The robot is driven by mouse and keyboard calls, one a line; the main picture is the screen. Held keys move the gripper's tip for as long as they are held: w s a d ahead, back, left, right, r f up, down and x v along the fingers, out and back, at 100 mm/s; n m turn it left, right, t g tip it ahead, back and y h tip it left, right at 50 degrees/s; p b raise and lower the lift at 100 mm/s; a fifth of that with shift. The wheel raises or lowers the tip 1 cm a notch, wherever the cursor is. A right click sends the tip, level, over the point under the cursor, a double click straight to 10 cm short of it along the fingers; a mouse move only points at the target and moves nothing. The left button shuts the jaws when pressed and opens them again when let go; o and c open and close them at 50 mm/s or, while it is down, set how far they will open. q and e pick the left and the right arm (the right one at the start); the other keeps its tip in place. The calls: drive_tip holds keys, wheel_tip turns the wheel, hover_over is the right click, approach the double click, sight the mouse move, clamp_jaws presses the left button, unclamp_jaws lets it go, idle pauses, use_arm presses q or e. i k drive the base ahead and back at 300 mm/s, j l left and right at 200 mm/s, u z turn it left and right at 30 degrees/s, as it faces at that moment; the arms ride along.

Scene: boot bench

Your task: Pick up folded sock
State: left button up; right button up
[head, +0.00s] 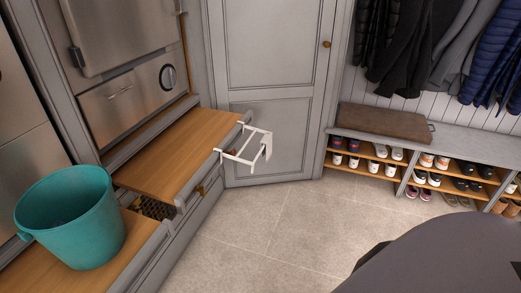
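I cannot make out a folded sock anywhere in the head view. The teal bucket (72,222) stands at the lower left on a wooden surface, and its bottom is not clearly visible.
A grey bench (460,139) at the right has a brown cushion (385,122) on top and several shoes on its shelves. Coats (430,45) hang above. The tiled floor (275,225) is clear in the middle.

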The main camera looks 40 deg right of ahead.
sight(266, 139)
drive_tip(key=u, duration=3.7)
drive_tip(key=k+l+u, duration=0.1)
drive_tip(key=k+u, duration=0.4)
drive_tip(key=k+z, duration=0.2)
drive_tip(key=k, duration=1.3)
